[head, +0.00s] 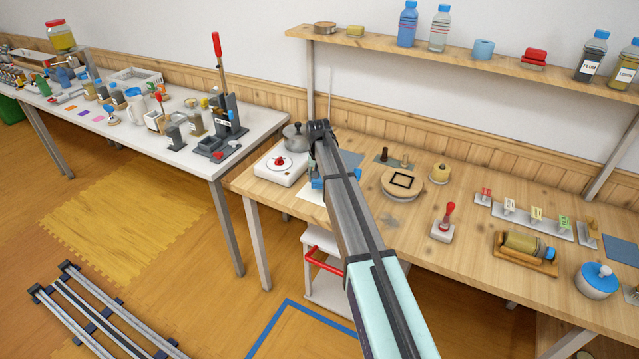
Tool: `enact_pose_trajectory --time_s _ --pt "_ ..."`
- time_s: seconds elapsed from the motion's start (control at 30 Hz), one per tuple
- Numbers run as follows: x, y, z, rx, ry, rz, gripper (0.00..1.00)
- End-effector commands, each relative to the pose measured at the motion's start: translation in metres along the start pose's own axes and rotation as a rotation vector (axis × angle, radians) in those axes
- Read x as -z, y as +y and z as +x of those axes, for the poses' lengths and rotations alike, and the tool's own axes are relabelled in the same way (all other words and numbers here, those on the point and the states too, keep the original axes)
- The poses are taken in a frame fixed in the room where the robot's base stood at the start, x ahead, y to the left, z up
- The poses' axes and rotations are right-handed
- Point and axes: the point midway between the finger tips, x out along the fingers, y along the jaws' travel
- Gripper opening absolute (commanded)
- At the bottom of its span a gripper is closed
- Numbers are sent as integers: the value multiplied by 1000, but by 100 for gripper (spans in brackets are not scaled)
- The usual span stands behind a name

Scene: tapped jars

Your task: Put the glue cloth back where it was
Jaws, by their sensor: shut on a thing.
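The dark end of my arm with my gripper (320,132) is over the left part of the wooden bench, by the grey-lidded pot. My own forearm hides the fingertips. A blue piece, apparently the glue cloth (320,182), shows below the gripper on both sides of my forearm, its middle hidden. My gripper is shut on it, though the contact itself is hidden. A white sheet (309,191) lies on the bench just under the blue piece. I cannot tell whether the cloth touches the sheet or the bench.
A white hotplate (281,167) and grey pot (296,138) stand left of my gripper. A round wooden block (402,184), yellow pot (440,173) and red-handled stamp (443,224) stand to the right. The bench (480,262) is clear at its front middle. A shelf (460,52) overhangs the back.

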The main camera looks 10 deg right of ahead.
Motion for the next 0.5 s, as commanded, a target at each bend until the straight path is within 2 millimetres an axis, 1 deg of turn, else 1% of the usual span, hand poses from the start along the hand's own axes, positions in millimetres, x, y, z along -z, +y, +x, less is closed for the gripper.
enact_pose_trajectory --time_s 0.2,0.3,0.5 --pt "-5 0 28 -1 -2 0 18" --pt "-5 0 32 0 0 0 18" --pt "-5 0 33 0 0 0 18"
